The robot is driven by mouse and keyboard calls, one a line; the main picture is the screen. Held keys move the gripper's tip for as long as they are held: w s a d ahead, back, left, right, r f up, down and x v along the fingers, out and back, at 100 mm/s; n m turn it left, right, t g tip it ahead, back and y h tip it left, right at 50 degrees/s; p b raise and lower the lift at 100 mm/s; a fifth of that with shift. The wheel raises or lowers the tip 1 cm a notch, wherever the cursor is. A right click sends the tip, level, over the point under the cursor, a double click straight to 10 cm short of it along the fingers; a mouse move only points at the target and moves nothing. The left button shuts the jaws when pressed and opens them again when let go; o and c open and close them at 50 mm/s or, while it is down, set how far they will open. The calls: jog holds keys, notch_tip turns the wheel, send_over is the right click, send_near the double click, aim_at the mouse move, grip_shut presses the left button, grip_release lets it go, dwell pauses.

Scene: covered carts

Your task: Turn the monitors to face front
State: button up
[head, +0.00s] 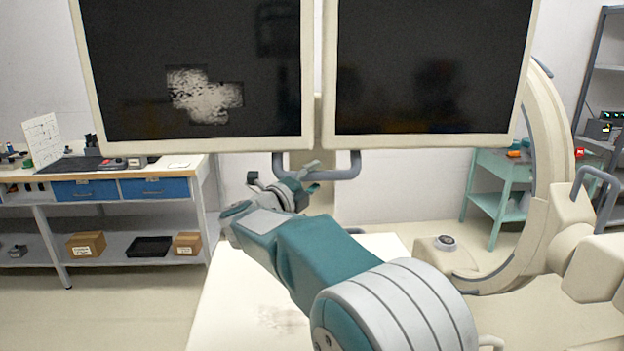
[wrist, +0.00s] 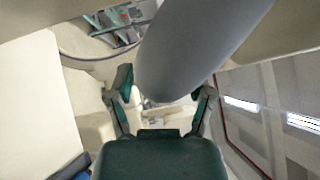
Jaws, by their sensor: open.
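Two dark-screened monitors with cream frames hang side by side in the head view, the left monitor (head: 200,60) and the right monitor (head: 430,65). Both screens show toward the head camera, slightly angled to each other. A grey bar handle (head: 349,168) sits below the inner corners of the monitors. My gripper (head: 308,176) is just under the left monitor, at the handle's left part. In the wrist view, my gripper (wrist: 165,90) is open, and the thick grey handle bar (wrist: 185,55) passes between or just beyond its fingers. Contact cannot be told.
A pale table (head: 245,290) lies below my arm. A workbench (head: 110,190) with blue drawers stands at left. A cream C-shaped machine (head: 545,160) and a teal cart (head: 492,190) stand at right. Clear floor shows at lower left.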

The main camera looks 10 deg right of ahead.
jog(key=shift+a, duration=0.1)
jog(key=v, duration=1.2)
